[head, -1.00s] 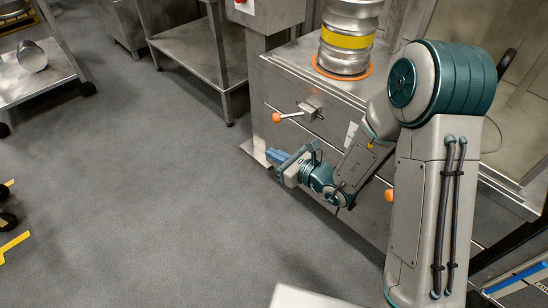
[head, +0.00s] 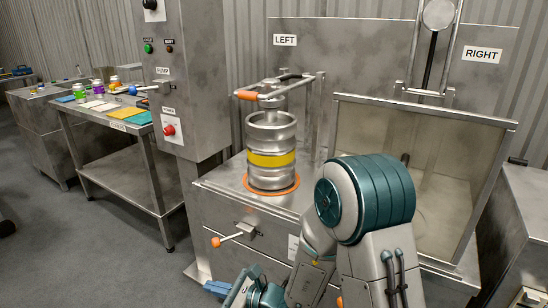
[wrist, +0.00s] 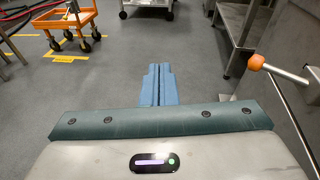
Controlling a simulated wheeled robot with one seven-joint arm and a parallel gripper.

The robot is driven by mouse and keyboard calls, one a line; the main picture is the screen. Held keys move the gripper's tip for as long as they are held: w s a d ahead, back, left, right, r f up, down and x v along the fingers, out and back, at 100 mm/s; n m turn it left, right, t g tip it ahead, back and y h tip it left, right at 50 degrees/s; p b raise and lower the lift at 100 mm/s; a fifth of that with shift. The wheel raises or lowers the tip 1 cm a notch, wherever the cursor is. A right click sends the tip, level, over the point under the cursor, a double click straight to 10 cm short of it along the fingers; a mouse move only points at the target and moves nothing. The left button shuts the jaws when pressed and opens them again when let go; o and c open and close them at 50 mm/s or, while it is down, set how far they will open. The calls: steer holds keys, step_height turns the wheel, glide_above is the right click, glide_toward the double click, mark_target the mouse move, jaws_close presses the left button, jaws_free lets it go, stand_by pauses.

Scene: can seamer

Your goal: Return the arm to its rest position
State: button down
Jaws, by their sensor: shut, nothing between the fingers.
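My gripper (wrist: 158,84) shows in the wrist view with its two blue fingers together and nothing between them. It points out over open grey floor. In the head view my gripper (head: 226,289) is partly cut off at the bottom edge, low in front of the machine cabinet (head: 270,215). My arm is folded down, with its teal shoulder at the lower right. The lever with an orange knob (head: 216,242) on the cabinet front is above and beside my gripper, apart from it. The same orange knob (wrist: 256,62) is at the right in the wrist view.
A steel keg with a yellow band (head: 271,160) stands on an orange ring (head: 249,186) under a clamp handle (head: 262,95). A control column (head: 182,70) and side table (head: 145,128) are at left. An orange cart (wrist: 70,22) stands far off on the floor.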

steer(key=s+d+r+n+g+h+p, duration=0.1)
steer(key=s+d+r+n+g+p, duration=0.1)
steer(key=s+r+n+p, duration=0.3)
steer(key=s+d+r+n+g+h+p, duration=0.1)
steer(key=s+d+r+n+g+p, duration=0.15)
steer(key=r, duration=0.55)
steer(key=s+d+r+n+g+h+p, duration=0.1)
steer(key=s+d+r+n+g+p, duration=0.2)
steer(key=r+n, duration=0.25)
steer(key=s+d+r+n+t+h+p, duration=0.1)
steer(key=d+r+n+h+p, duration=0.3)
steer(key=d+r, duration=0.5)
steer(key=s+d+r+n+t+h+p, duration=0.1)
steer(key=d+r+n+t+h+p, duration=0.2)
steer(key=d+r+h+p, duration=0.5)
steer(key=d+r+t+p, duration=0.1)
steer(key=d, duration=0.5)
steer(key=shift+s+d+n+p, duration=0.2)
steer(key=shift+d+n+p, duration=0.15)
steer(key=shift+n+p, duration=0.05)
steer(key=shift+r, duration=0.1)
